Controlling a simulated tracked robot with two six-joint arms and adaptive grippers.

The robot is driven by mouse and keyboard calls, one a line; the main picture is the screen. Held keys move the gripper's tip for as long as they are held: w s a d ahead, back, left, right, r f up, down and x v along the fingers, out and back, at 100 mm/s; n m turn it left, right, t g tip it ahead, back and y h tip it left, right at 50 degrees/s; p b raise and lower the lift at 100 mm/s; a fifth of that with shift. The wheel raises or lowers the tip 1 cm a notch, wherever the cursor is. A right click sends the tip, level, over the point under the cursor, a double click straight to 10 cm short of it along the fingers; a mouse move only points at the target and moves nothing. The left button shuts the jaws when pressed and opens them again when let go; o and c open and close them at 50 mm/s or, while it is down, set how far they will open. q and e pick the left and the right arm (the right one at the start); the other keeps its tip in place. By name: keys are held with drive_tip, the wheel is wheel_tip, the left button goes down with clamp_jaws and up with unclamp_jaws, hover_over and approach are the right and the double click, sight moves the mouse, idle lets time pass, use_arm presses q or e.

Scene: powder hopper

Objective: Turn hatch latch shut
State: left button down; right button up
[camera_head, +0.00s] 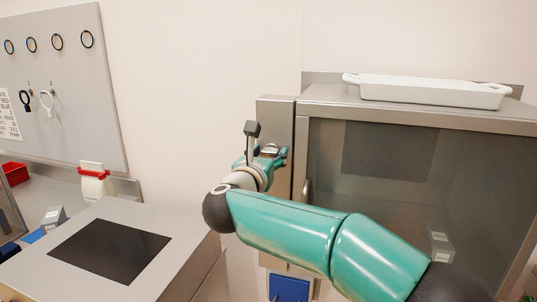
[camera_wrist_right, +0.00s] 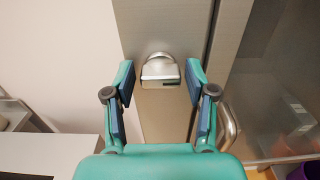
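The hatch (camera_head: 390,180) is a steel-framed cabinet with a dark see-through front, at the right in the head view. A small silver piece with a rounded top, which looks like the latch (camera_wrist_right: 160,68), sits on the narrow steel panel beside the door in the wrist view. My right gripper (camera_head: 272,155) is open in front of this panel. In the wrist view the right gripper (camera_wrist_right: 161,80) has one finger to each side of the silver piece, with gaps showing. In the head view my gripper and arm largely hide the latch. My left gripper is out of view.
A curved door handle (camera_wrist_right: 230,128) stands just right of the gripper. A white dish (camera_head: 430,92) lies on the cabinet top. A steel box with a dark panel (camera_head: 110,250) stands at the lower left. A pegboard (camera_head: 75,75) with hooks hangs behind it.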

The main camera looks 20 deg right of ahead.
drive_tip(key=c, duration=0.8)
drive_tip(key=shift+o, duration=0.2)
drive_tip(key=shift+n, duration=0.4)
drive_tip(key=shift+n+b, duration=0.3)
drive_tip(key=shift+n, duration=0.6)
drive_tip(key=n, duration=0.3)
drive_tip(key=shift+a+n, duration=0.1)
drive_tip(key=shift+n, duration=0.2)
drive_tip(key=n+p, duration=0.1)
drive_tip(key=n, duration=0.4)
drive_tip(key=shift+w+n, duration=0.1)
drive_tip(key=shift+n, duration=0.2)
drive_tip(key=n+p, duration=0.2)
drive_tip(key=n, duration=0.2)
drive_tip(key=shift+a+f+n, duration=0.1)
drive_tip(key=shift+n, duration=0.3)
drive_tip(key=shift+f+n+p, duration=0.1)
drive_tip(key=shift+n+p, duration=0.2)
drive_tip(key=shift+n, duration=0.2)
drive_tip(key=shift+f, duration=0.1)
